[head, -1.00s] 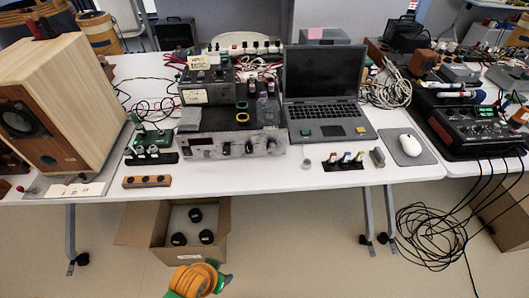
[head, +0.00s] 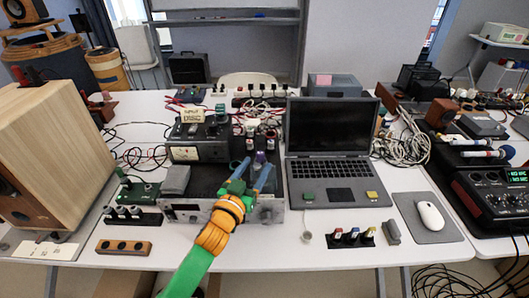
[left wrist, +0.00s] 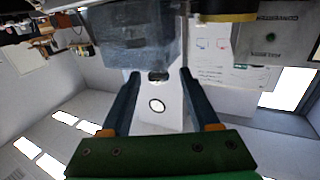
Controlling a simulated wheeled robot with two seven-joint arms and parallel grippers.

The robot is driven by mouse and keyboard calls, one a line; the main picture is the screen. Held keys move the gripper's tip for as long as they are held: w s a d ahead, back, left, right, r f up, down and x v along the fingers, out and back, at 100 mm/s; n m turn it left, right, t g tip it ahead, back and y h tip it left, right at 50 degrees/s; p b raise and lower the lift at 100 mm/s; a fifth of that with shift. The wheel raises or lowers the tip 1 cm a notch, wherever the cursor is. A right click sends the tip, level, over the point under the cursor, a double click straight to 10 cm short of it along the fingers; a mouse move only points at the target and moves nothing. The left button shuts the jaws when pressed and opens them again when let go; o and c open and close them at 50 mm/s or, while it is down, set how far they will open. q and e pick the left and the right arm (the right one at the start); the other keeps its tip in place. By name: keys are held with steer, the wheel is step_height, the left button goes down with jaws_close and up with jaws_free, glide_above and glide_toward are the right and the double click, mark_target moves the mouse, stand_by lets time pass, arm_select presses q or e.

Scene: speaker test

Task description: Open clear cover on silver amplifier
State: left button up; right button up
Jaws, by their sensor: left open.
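The silver amplifier (head: 186,216) sits near the front edge of the white table, left of the laptop. Its front panel faces me, and my left arm hides the middle of it. My left gripper (head: 251,172) is over the right part of the amplifier's top, with its two blue fingers spread and nothing visible between them. I cannot make out the clear cover's outline or whether the fingers touch it. In the left wrist view the fingers (left wrist: 160,75) are apart, with a greyish panel beyond their tips that I cannot identify surely. My right gripper is not in view.
A meter box (head: 185,153) stands behind the amplifier. A laptop (head: 331,168) is close on its right. A wooden speaker (head: 65,140) and a green board (head: 138,192) are on its left. Small connectors (head: 350,237) and a white mouse (head: 430,215) lie at front right.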

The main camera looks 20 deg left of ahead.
arm_select(q)
steer(key=w, duration=0.4)
steer(key=shift+w+d+f, duration=0.1)
steer(key=shift+w+d, duration=0.2)
steer(key=shift+d, duration=0.05)
steer(key=shift+s, duration=0.2)
steer(key=shift+r, duration=0.2)
steer(key=shift+c, duration=1.3)
jaws_close()
